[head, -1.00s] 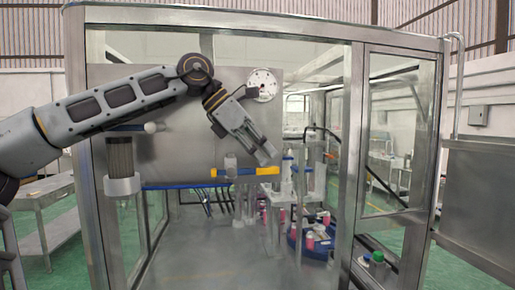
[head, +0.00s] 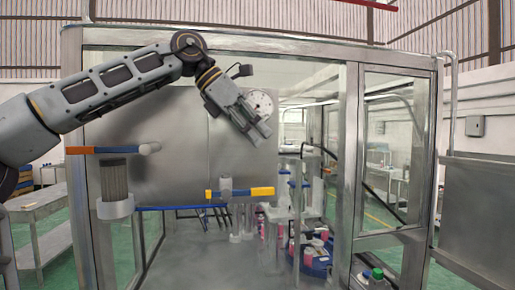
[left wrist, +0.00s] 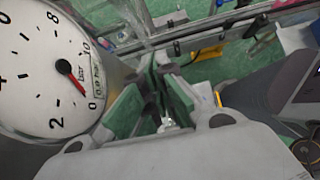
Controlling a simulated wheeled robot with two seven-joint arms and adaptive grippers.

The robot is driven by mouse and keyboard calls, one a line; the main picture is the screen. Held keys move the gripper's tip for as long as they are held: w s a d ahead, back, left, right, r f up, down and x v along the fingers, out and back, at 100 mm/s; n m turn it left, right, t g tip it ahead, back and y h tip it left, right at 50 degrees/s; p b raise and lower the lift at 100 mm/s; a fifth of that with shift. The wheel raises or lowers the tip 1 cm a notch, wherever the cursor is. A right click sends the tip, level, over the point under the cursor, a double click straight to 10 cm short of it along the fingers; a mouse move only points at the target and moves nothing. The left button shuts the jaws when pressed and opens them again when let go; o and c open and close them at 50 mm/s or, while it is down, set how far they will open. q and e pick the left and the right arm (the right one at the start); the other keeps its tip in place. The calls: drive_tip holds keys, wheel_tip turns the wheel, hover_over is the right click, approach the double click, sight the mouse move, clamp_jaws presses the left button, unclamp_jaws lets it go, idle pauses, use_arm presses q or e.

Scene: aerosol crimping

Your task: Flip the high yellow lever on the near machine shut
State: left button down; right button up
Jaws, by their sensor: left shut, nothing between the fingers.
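My right gripper is out of view.
A round white gauge (head: 260,103) is just behind my left gripper; its dial (left wrist: 45,70) fills the left of the wrist view. A metal frame post (head: 350,160) stands to the right. A grey cylinder (head: 115,180) hangs under the left bar. Bottles (head: 375,278) stand low right.

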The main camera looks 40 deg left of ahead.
use_arm(q)
wheel_tip(320, 180, up, 5)
drive_tip(key=shift+f, duration=0.1)
idle(0.4)
drive_tip(key=shift+w, duration=0.1)
idle(0.5)
